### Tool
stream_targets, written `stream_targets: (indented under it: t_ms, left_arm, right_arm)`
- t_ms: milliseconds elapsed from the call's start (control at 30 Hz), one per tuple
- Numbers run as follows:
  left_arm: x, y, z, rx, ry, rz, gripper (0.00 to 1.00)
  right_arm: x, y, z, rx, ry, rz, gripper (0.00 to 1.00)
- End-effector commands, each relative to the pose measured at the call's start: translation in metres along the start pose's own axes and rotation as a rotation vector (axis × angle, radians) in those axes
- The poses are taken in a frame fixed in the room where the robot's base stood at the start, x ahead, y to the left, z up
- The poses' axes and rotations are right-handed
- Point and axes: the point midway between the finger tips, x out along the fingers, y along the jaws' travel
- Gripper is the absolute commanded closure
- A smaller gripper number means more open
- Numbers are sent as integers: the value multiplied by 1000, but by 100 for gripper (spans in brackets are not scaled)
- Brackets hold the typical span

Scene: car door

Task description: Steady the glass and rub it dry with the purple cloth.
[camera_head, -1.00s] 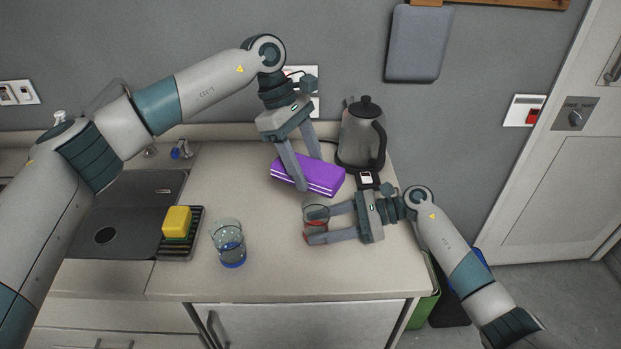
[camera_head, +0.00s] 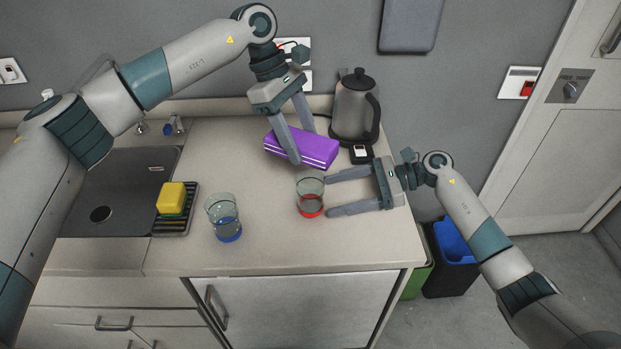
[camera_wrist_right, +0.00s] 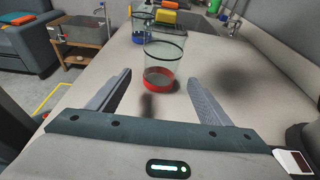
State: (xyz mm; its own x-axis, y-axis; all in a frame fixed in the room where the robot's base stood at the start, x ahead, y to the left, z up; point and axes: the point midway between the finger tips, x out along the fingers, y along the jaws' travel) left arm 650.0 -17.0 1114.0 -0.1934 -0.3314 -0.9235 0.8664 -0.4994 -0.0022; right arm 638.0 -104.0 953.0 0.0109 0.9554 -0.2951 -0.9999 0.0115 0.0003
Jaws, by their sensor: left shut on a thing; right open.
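A clear glass with a red base (camera_head: 310,199) stands upright on the counter. It also shows in the right wrist view (camera_wrist_right: 163,60). My right gripper (camera_head: 329,196) is open and empty to its right, fingers pointing at it, tips at or just short of its near side. My left gripper (camera_head: 304,147) is shut on the purple cloth (camera_head: 322,154), a folded block with pale stripes on its edge, behind the red-based glass. Whether the cloth touches the counter is unclear. A second glass with a blue base (camera_head: 225,218) stands upright to the left, apart from both grippers.
A kettle (camera_head: 354,110) stands at the back right, behind the cloth. A yellow sponge (camera_head: 171,197) sits on a dark rack by the sink (camera_head: 115,185). The counter front (camera_head: 290,258) is clear. Bins (camera_head: 452,245) stand on the floor beyond the counter's right end.

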Motion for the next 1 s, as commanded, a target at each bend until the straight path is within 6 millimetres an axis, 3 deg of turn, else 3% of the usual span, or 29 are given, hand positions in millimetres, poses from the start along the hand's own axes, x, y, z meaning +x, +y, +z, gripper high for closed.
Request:
stream_targets:
  t_ms: [200,400,1000]
  left_arm:
    - [0,0,0,0,0,0,65]
    - [0,0,0,0,0,0,65]
    - [0,0,0,0,0,0,65]
  right_arm:
    - [-38,0,-1,1,2,-1,28]
    - [-57,0,-1,1,1,-1,28]
    - [-60,0,0,1,0,0,28]
